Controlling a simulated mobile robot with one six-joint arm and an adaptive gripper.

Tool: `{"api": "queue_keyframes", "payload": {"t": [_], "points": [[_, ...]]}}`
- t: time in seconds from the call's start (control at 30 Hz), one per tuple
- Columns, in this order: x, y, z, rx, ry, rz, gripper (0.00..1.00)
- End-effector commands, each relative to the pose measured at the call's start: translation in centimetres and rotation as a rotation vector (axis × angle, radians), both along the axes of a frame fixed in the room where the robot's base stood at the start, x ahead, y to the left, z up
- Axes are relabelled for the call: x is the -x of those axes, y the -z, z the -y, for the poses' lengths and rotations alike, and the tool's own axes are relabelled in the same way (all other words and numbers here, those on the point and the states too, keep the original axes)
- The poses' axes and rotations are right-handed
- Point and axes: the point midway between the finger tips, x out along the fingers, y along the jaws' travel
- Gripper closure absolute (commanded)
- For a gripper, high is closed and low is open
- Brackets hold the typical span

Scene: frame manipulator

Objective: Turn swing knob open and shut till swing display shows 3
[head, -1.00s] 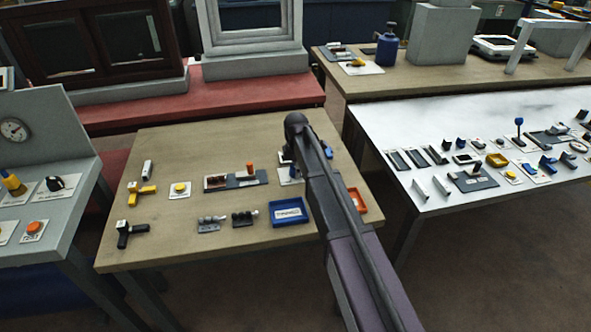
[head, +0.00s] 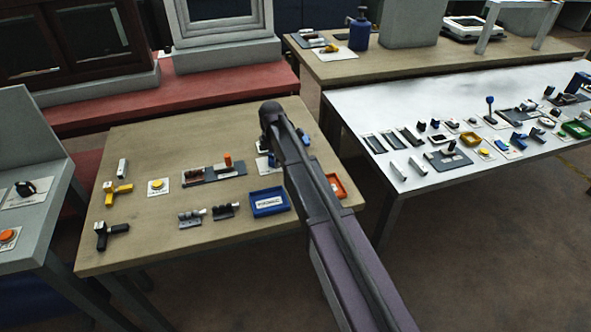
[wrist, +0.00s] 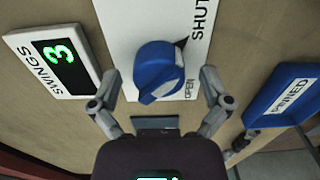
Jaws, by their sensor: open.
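The swing knob (wrist: 160,70) is blue and sits on a white plate (wrist: 118,22) marked SHUT and OPEN, in the wrist view. Its exact setting between the two words is hard to read. The swing display (wrist: 58,62), left of the knob and labelled SWINGS, shows a green 3. My gripper (wrist: 160,80) is open, with one finger on each side of the knob and gaps visible between fingers and knob. In the head view my arm hides most of the knob area on the wooden table (head: 135,250).
A blue bin (wrist: 250,112) marked with a label lies to the right of the knob in the wrist view. An orange tray (head: 337,185) shows beside my arm in the head view. Several small fixtures, including a yellow button (head: 157,186), stand left on the same table.

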Motion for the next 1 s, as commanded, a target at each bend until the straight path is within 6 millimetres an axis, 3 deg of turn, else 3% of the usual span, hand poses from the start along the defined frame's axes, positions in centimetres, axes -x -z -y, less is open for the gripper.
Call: {"api": "queue_keyframes", "payload": {"t": [0.37,1.0], "points": [[-0.03,-0.01,0.01,0.000,0.125,0.001,0.02],[-0.04,-0.01,0.01,0.000,0.545,0.001,0.02]]}}
